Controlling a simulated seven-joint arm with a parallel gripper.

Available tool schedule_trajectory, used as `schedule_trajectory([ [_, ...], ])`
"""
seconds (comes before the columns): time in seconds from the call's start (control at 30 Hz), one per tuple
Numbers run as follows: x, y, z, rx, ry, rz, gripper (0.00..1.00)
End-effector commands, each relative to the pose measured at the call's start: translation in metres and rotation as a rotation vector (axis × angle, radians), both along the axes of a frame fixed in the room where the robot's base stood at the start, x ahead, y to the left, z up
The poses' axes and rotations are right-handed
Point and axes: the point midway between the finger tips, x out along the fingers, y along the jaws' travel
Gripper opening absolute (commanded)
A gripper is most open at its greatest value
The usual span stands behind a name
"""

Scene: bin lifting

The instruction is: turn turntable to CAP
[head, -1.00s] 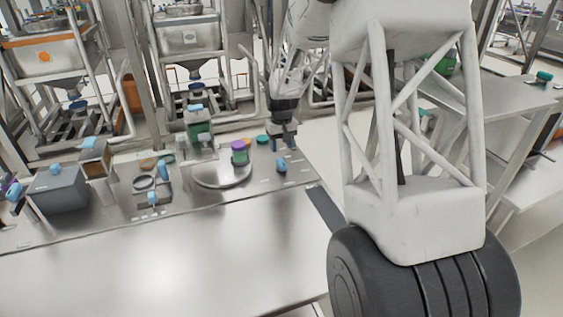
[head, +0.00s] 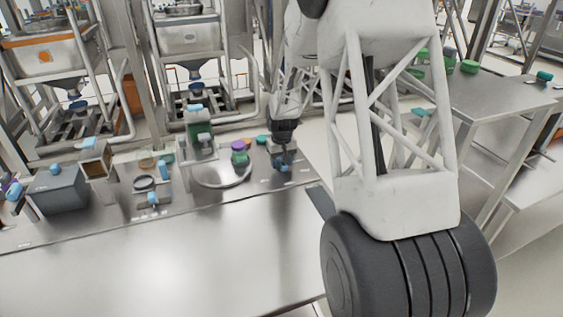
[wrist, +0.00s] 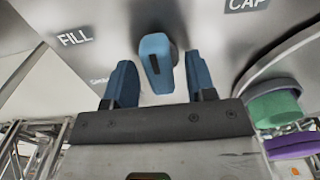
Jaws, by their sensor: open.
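A blue knob (wrist: 155,62) stands on the metal panel between the labels FILL (wrist: 75,37) and CAP (wrist: 246,4) in the wrist view. My gripper (wrist: 160,72) is open, with one blue finger on each side of the knob and a visible gap at both. In the head view my gripper (head: 283,160) is down at the knob, which it largely hides. The round silver turntable (head: 215,183) lies just left of it. A jar with green and purple parts (head: 240,154) stands on the turntable. Its green and purple parts (wrist: 275,108) also show in the wrist view at right.
A grey box (head: 57,190) and a panel with small blue handles (head: 152,198) are to the left. A green-bodied dispenser (head: 200,130) stands behind the turntable. The front of the steel table (head: 170,255) is clear.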

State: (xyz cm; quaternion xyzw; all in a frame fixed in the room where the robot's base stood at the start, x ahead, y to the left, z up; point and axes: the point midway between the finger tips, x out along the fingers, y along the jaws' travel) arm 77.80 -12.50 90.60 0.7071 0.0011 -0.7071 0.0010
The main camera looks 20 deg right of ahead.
Motion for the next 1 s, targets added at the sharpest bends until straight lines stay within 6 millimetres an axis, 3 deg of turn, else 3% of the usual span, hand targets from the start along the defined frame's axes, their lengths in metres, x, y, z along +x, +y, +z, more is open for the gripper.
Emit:
schedule_trajectory([
  [0.1, 0.0000, 0.0000, 0.0001, 0.000, 0.000, 0.000, 0.50],
  [0.4, 0.0000, 0.0000, 0.0002, 0.000, 0.000, 0.000, 0.04],
  [0.43, 0.0000, 0.0000, 0.0002, 0.000, 0.000, 0.000, 0.02],
  [1.0, 0.0003, -0.0001, 0.0001, 0.000, 0.000, -0.142, 0.02],
])
